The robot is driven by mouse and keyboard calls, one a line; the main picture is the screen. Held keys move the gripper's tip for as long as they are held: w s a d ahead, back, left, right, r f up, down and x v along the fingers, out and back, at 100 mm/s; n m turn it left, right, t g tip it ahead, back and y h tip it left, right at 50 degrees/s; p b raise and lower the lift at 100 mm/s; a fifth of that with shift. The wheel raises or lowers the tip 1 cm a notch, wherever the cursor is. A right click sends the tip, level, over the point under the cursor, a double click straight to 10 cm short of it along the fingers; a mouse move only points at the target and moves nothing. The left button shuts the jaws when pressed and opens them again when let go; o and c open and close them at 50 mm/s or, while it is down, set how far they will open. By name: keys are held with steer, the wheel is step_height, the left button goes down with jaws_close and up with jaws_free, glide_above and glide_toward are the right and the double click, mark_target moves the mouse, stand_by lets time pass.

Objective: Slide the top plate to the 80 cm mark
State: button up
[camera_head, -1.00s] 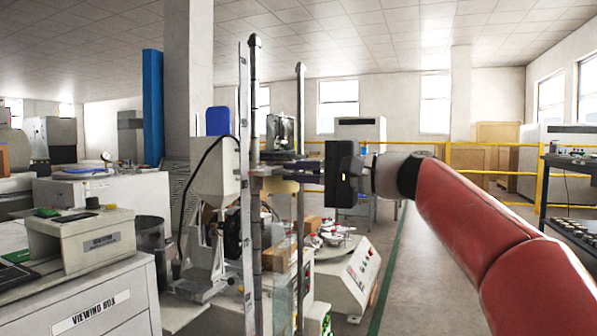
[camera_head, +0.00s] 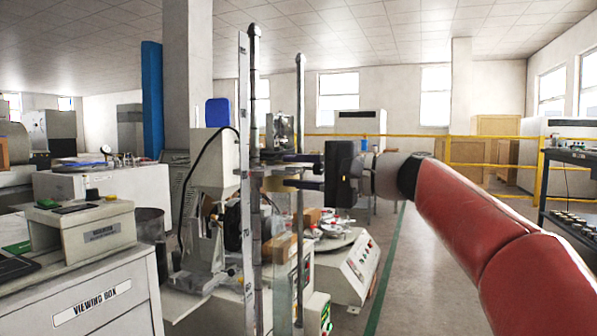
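A tall apparatus stands at the picture's centre, with two dark upright rods (camera_head: 300,110) and a thin pale ruler strip (camera_head: 243,100) on its left. A small bracket with a tan piece, which seems to be the top plate (camera_head: 275,184), sits on the rods at about mid-height. My gripper (camera_head: 293,171) reaches in from the right at the plate's height. Its two dark fingers are spread, one above the other, with a gap between them. Whether the fingertips touch the plate is unclear.
A grey bench marked VIEWING BOX (camera_head: 85,303) stands at the left front. A white machine (camera_head: 343,268) stands low behind the apparatus on the right. Yellow railing (camera_head: 470,139) runs behind. Floor to the right is clear beneath my red arm.

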steer(key=v, duration=0.7)
stand_by(0.3)
steer(key=s+a+f+h, duration=0.1)
steer(key=s+f+h, duration=0.35)
steer(key=f, duration=0.45)
steer(key=s+f+h, duration=0.4)
steer(key=s+f, duration=0.1)
steer(key=f, duration=0.4)
steer(key=s+d+f+n+h, duration=0.2)
steer(key=s+d+f+h, duration=0.2)
steer(key=s+d+f, duration=0.5)
steer(key=s+d+f+n+h, duration=0.2)
steer(key=s+d+f+h, duration=0.25)
steer(key=s+f, duration=0.4)
step_height(320, 180, up, 11)
steer(key=w+p, duration=0.1)
steer(key=p, duration=1.2)
steer(key=shift+w+a+r+g, duration=0.25)
steer(key=shift+w+a+g, duration=0.05)
steer(key=shift+w+a, duration=0.05)
